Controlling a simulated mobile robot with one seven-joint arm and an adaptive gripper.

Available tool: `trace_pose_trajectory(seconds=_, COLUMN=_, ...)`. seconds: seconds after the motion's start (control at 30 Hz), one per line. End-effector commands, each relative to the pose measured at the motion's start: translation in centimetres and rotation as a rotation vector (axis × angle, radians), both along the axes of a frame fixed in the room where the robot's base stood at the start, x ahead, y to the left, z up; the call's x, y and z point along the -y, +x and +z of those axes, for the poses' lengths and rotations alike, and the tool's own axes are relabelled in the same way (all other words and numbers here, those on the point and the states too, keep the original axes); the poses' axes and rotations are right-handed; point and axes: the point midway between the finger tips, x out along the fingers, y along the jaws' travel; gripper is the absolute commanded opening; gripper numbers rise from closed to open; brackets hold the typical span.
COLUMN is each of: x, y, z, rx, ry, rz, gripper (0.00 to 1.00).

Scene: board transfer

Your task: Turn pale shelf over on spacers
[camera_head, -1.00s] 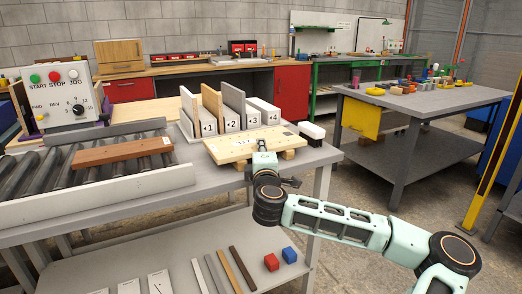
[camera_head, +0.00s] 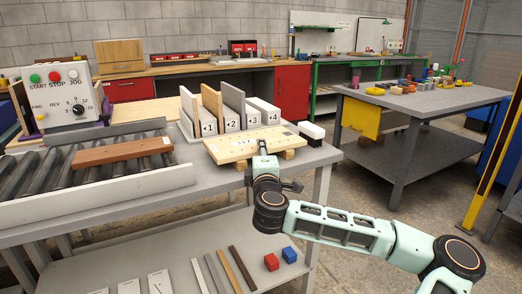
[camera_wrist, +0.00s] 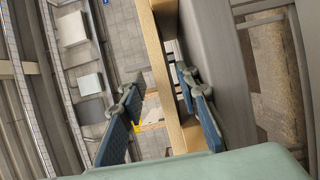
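The pale shelf (camera_head: 232,149) lies flat on wooden spacers (camera_head: 288,154) at the right end of the grey bench. My gripper (camera_head: 262,148) is at its near long edge, right of the middle. In the wrist view the shelf (camera_wrist: 157,62) shows edge-on as a pale strip running between the two fingers. My gripper (camera_wrist: 156,88) is open there, with a clear gap between the left finger and the shelf. The right finger is close to the shelf; I cannot tell whether it touches. The far spacers are mostly hidden under the shelf.
Numbered upright slots (camera_head: 228,122) with boards stand just behind the shelf. A roller conveyor (camera_head: 60,170) with a brown board (camera_head: 122,151) is at left. A white-topped dark block (camera_head: 312,131) sits at the right corner. Strips and red and blue cubes lie on the lower shelf (camera_head: 180,262).

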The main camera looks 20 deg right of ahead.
Motion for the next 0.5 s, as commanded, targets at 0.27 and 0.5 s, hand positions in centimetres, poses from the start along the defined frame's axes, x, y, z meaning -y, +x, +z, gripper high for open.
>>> trace_pose_trajectory(seconds=0.27, x=-0.3, y=-0.8, z=-0.2, rx=-0.005, ry=0.002, rz=0.001, gripper=0.33)
trace_pose_trajectory(seconds=0.5, x=-0.8, y=-2.0, z=-0.2, rx=-0.005, ry=0.002, rz=0.003, gripper=0.33)
